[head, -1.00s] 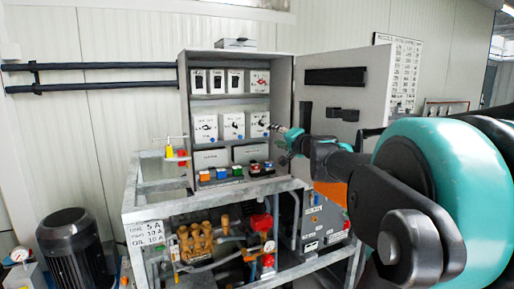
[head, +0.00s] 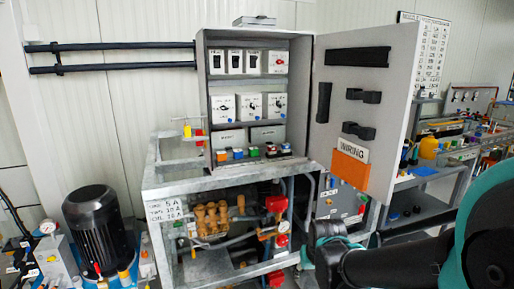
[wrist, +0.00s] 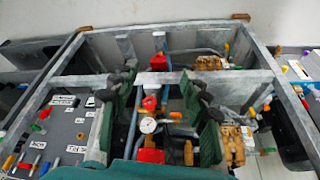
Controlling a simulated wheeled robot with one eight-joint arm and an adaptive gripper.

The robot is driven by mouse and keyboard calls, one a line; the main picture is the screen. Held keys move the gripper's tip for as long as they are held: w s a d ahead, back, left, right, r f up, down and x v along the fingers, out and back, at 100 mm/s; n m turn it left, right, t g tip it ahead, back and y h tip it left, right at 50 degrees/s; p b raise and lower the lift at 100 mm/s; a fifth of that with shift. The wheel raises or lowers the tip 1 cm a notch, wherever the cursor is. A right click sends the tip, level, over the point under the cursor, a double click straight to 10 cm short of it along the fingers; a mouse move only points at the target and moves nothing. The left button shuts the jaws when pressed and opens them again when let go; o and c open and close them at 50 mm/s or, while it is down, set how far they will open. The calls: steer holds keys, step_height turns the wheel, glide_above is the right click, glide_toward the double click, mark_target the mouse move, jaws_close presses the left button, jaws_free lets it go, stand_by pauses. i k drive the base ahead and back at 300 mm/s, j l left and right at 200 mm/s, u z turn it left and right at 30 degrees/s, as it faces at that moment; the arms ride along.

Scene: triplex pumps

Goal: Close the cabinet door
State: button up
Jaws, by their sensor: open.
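The grey cabinet (head: 203,100) stands on a metal frame in the head view. Its door (head: 345,95) hangs wide open to the right, inner face towards me. The inner face carries black holders and an orange pocket (head: 350,168) with a "WIRING" sheet. My gripper (wrist: 155,97) is open in the wrist view, its green fingers wide apart with nothing held. It is above the frame's pipes and a pressure gauge (wrist: 148,126). In the head view my arm is at the lower right, below the door and apart from it. The door does not show clearly in the wrist view.
The frame's top rail (head: 230,178) runs below the cabinet, with brass pump parts (head: 210,217) under it. A black motor (head: 95,225) stands at left. A cluttered workbench (head: 430,172) is behind the door at right. Black pipes (head: 110,58) run along the wall.

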mark_target(364, 79)
steer(key=i+l+z, duration=0.2)
steer(key=z, duration=0.75)
steer(key=i+l+z, duration=0.1)
steer(key=z, duration=0.25)
steer(key=i+z, duration=0.15)
steer(key=z, duration=0.2)
steer(key=i+l+z, duration=0.1)
steer(key=z, duration=0.3)
steer(key=i+z, duration=0.1)
steer(key=i, duration=0.6)
steer(key=i+u, duration=0.2)
steer(key=u, duration=0.15)
steer(key=i+u, duration=0.2)
steer(key=u, duration=0.15)
steer(key=i+l+u, duration=0.15)
steer(key=u, duration=0.7)
steer(key=i+l+u, duration=0.1)
steer(key=u, duration=0.75)
steer(key=l+u, duration=0.15)
steer(key=u, duration=0.3)
steer(key=l+u, duration=0.1)
steer(key=u, duration=0.35)
steer(key=l+u, duration=0.1)
steer(key=u, duration=0.35)
steer(key=i+l, duration=0.05)
